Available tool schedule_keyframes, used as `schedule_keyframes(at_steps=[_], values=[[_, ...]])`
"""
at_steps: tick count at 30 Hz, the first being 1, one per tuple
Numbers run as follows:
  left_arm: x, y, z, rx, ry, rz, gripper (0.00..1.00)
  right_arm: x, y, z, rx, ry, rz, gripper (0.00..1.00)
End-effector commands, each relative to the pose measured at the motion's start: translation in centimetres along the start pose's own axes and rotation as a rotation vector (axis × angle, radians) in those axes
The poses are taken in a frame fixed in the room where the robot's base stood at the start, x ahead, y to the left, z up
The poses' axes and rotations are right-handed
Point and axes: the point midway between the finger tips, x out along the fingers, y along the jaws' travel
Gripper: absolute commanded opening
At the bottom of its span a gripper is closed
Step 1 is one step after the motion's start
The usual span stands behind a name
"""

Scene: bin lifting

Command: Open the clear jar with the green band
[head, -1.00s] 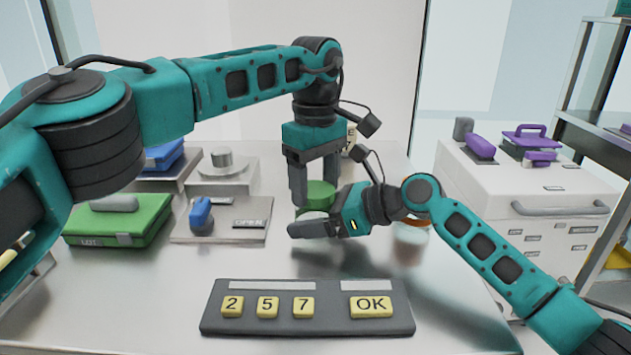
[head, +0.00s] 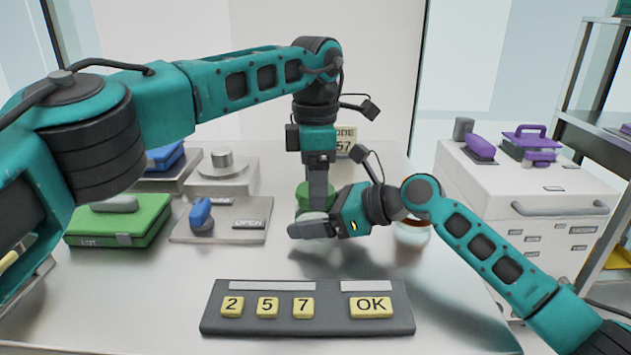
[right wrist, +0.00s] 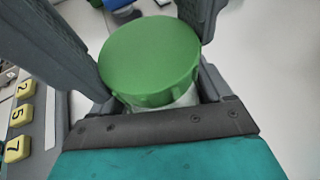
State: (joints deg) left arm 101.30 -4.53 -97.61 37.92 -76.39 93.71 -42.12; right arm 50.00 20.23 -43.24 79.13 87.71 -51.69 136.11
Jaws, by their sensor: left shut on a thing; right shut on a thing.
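The clear jar (right wrist: 178,101) has a green lid (right wrist: 150,55), which also shows in the head view (head: 302,198). My left gripper (head: 318,198) comes down from above and is shut on the lid; its two fingers flank the lid in the right wrist view. My right gripper (head: 310,228) reaches in from the right, low down, and is shut on the jar's body. In the head view its fingers hide most of the body. The lid sits on the jar; I cannot tell whether it is loose.
A keypad (head: 308,333) with yellow keys lies in front. A plate with a blue handle (head: 200,214) marked OPEN and a green case (head: 118,222) lie to the left. An orange-rimmed clear container (head: 413,236) stands behind my right arm. A code sign (head: 346,143) is behind.

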Motion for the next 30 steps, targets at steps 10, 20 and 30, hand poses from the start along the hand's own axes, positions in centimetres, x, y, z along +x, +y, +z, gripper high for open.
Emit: schedule_keyframes(at_steps=[10,20,30], values=[[0.0,0.0,0.0,0.002,0.0,0.0,0.92,0.0,0.0,0.0,0.001,0.001,0.0,0.0],[-1.2,0.0,0.0,0.001,-0.001,0.002,0.92,0.0,0.0,0.0,0.001,0.001,0.0,0.0],[-4.5,0.0,0.0,0.004,0.0,0.001,0.87,0.0,0.0,0.0,0.001,0.001,0.0,0.0]])
